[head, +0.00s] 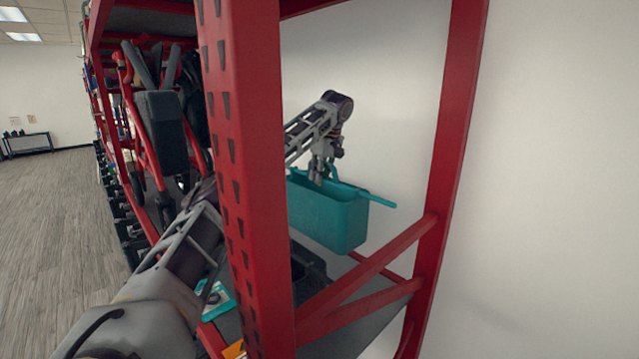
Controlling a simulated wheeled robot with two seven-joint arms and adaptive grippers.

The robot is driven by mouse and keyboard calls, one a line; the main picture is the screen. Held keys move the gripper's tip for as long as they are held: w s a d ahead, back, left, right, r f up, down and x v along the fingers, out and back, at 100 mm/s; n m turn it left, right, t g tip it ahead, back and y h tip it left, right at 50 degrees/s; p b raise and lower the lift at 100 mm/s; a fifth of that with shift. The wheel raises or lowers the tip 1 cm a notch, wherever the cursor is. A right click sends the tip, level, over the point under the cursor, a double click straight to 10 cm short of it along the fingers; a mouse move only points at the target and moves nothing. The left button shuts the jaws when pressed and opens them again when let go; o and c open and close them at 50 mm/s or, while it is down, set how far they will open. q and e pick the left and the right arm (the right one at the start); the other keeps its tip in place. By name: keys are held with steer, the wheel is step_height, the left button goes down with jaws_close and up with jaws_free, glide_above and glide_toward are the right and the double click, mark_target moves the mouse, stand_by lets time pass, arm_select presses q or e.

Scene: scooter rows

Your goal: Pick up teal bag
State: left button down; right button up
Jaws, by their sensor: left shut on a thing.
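The teal bag (332,217) is an open-topped, box-shaped teal container with a strap or handle at its rim. It hangs inside the red rack, above the lower shelf, near the white wall. My left gripper (318,180) comes down from above and is shut at the bag's top edge. My left arm reaches in from the lower left and passes behind the red front post, which hides part of the arm and the bag's left end. My right gripper is not in view.
The red rack post (250,150) stands close in front, and red diagonal braces (365,270) cross below the bag. A black bin (307,272) sits on the shelf under it. Red scooters with black parts (160,130) stand at the left. Open wooden floor (45,220) lies far left.

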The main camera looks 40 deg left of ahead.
arm_select(q)
steer(key=shift+r, duration=6.3)
